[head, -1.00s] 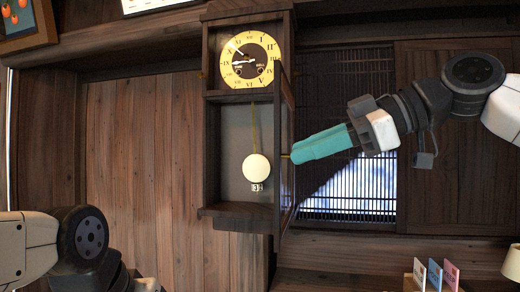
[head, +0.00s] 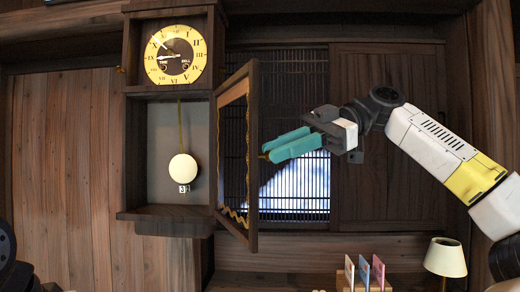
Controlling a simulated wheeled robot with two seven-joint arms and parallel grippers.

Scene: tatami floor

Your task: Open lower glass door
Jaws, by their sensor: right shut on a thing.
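The wooden wall clock (head: 138,150) hangs left of centre, with a round yellow dial (head: 176,53) at the top. Its lower glass door (head: 252,195) stands swung out to the right at an angle, hinged on the case's right side. The open lower compartment shows a white pendulum disc (head: 183,168). My right gripper (head: 272,152) has teal fingers shut on the small brass knob (head: 264,157) at the door's outer edge. My left gripper is out of view; only part of my left arm shows at the left edge.
A slatted window (head: 300,100) is behind the door and gripper. Below right, several coloured cards (head: 363,272) stand in a wooden holder, next to a small lamp (head: 445,257). The wood-panelled wall left of the clock is bare.

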